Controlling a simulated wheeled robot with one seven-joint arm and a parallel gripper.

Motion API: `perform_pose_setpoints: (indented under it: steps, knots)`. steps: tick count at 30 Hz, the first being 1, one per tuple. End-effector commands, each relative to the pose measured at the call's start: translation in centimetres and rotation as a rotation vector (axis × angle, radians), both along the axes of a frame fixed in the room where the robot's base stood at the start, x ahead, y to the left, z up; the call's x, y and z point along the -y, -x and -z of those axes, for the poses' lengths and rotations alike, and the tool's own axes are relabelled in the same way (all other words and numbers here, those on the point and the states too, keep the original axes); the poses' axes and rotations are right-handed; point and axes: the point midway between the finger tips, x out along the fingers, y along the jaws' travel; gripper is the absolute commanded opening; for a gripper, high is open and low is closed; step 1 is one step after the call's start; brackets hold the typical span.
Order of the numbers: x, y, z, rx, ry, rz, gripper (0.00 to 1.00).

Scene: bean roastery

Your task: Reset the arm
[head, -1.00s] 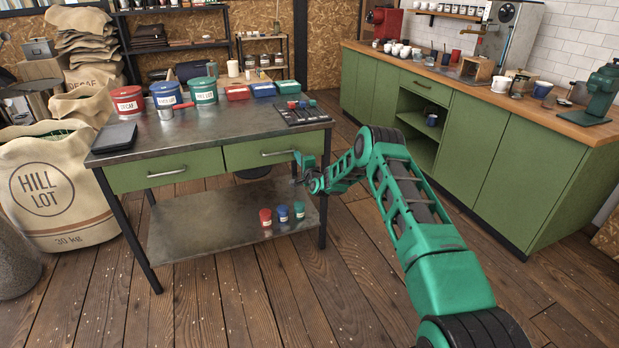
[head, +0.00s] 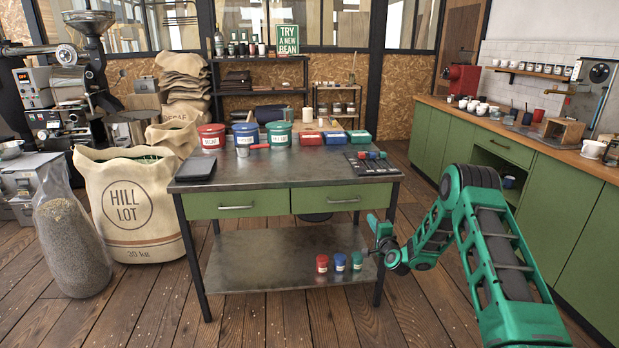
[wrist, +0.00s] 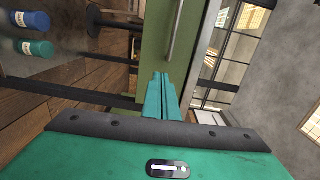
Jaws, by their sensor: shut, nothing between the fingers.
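My arm is green and reaches in from the right of the head view. My gripper (head: 374,226) is in front of the right end of the metal worktable (head: 262,172), just below its drawer level. In the wrist view my gripper (wrist: 162,97) shows its two green fingers together with nothing between them. Behind the fingers is a green drawer front (wrist: 163,40) with its metal handle. The gripper looks apart from the table, though the exact gap is hard to tell.
Red (head: 322,263), blue (head: 340,262) and green (head: 357,261) small jars stand on the lower shelf near my gripper. Tins, boxes and a scale (head: 196,169) are on the tabletop. A sack (head: 124,207) stands left. Green cabinets (head: 560,195) line the right. The front floor is clear.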

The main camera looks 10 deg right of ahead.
Motion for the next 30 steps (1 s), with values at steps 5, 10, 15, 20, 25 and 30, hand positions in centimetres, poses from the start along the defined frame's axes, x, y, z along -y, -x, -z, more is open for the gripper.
perform_pose_setpoints:
  steps: [5, 10, 15, 20, 25, 30]
  knots:
    - [-0.6, 0.5, -3.7, -0.081, 0.149, -0.074, 0.00]
    - [-0.6, 2.6, -7.1, -0.206, 0.336, -0.155, 0.00]
    - [0.4, 6.2, -10.1, -0.338, 0.510, -0.222, 0.00]
    - [2.0, 10.7, -12.7, -0.471, 0.650, -0.272, 0.00]
    - [3.8, 16.6, -15.3, -0.616, 0.773, -0.320, 0.00]
    - [5.7, 23.7, -17.6, -0.767, 0.863, -0.367, 0.00]
